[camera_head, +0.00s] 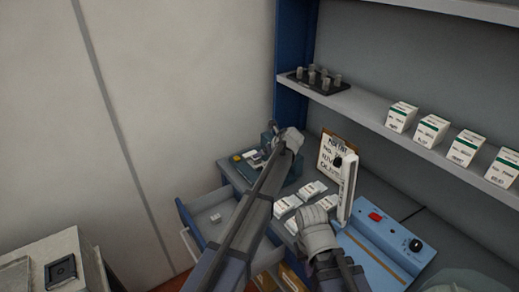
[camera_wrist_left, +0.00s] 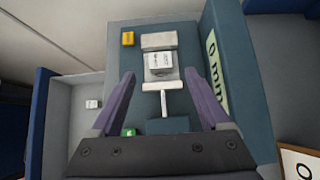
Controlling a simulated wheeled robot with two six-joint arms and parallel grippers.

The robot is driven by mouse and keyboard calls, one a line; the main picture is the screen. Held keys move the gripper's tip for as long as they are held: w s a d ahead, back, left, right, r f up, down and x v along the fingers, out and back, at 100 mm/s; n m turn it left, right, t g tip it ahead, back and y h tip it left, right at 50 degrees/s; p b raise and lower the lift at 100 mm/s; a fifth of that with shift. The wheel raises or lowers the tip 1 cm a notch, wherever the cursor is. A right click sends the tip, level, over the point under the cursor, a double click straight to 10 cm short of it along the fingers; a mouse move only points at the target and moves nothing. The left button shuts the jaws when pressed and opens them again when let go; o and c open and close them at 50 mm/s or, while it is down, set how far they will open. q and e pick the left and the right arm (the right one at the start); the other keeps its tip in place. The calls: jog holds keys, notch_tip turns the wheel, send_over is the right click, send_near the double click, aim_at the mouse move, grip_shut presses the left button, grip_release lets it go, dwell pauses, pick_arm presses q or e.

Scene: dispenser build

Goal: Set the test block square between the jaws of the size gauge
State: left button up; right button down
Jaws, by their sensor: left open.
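The size gauge (camera_wrist_left: 180,125) has a blue-grey body, and its display panel (camera_wrist_left: 217,75) reads "0 mm". Its two pale jaws are the far jaw (camera_wrist_left: 159,40) and the near jaw (camera_wrist_left: 162,86). The white labelled test block (camera_wrist_left: 160,62) lies between them, looking slightly turned; whether it touches both jaws is unclear. My left gripper (camera_wrist_left: 160,76) is open, its fingers on either side of the block and apart from it. In the head view the gauge (camera_head: 270,142) is partly hidden by my left gripper's wrist. My right gripper (camera_head: 318,232) is over the bench; its fingertips are not clear.
White packets (camera_head: 287,205) lie on the bench. A blue device (camera_head: 380,248) with a raised white lever (camera_head: 348,188) stands right. A clipboard (camera_head: 330,155) leans behind. An open drawer (camera_head: 187,222) holds a small white piece (camera_head: 215,217). White boxes (camera_head: 433,131) line the shelf.

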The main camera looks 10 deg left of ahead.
pick_arm(q)
jog(key=p+v, duration=0.1)
jog(key=v, duration=0.2)
jog(key=shift+s+d+r, duration=0.15)
jog(key=shift+r, duration=0.05)
pick_arm(e)
notch_tip(320, 180, up, 2)
jog(key=shift+r, duration=0.25)
dwell(0.5)
